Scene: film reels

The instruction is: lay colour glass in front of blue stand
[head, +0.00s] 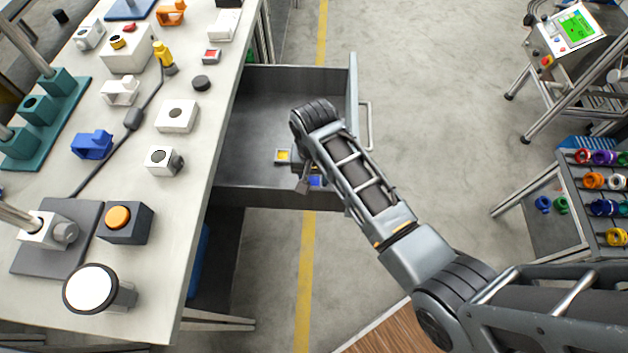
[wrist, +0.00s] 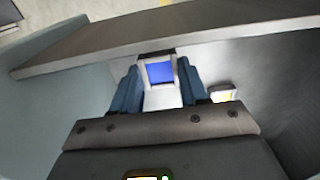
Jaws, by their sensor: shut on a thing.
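A colour glass with a blue pane in a pale frame (wrist: 160,72) is between the fingers of my gripper (wrist: 162,92) in the wrist view. My gripper is shut on it, inside the open drawer. In the head view my arm partly covers them, and the blue pane (head: 315,181) shows near the drawer's front side. A yellow colour glass (head: 283,156) lies in the drawer close by; part of it shows in the wrist view (wrist: 222,95). A red colour glass (head: 211,56) lies on the bench. The blue stand (head: 92,145) is on the bench, left of the drawer.
The open grey drawer (head: 250,110) has raised walls around my gripper. The bench (head: 190,215) holds a white block (head: 177,115), a black puck (head: 201,82), a dark cable (head: 100,170) and an orange-topped box (head: 123,222). Some bare bench lies right of the blue stand.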

